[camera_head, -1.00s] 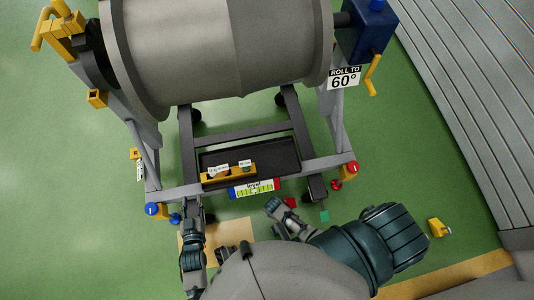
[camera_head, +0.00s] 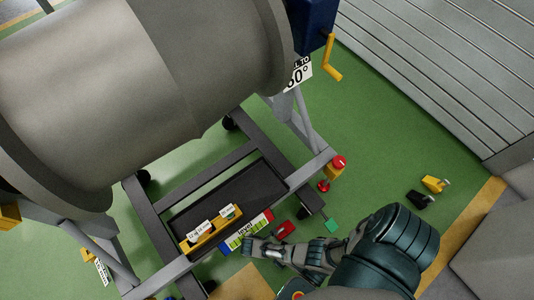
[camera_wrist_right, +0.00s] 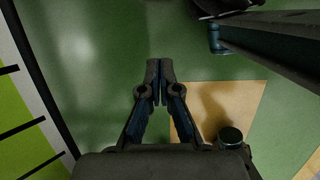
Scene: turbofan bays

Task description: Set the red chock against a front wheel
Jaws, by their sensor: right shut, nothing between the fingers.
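The red chock (camera_head: 284,229) lies on the green floor in front of the engine stand, beside its front right corner (camera_head: 310,200). The front wheel there is mostly hidden under the dark frame. My right gripper (camera_head: 248,246) is left of the chock in the head view, apart from it, near the level strip. In the wrist view my right gripper (camera_wrist_right: 160,68) is shut and empty, with its fingertips together above bare floor. No chock shows in the wrist view. My left gripper is not in view.
A red pedal (camera_head: 323,185) sits by the right post. A yellow item (camera_head: 434,183) and a black item (camera_head: 420,199) lie farther right. The level strip (camera_head: 246,231) and yellow tray (camera_head: 212,232) are on the stand.

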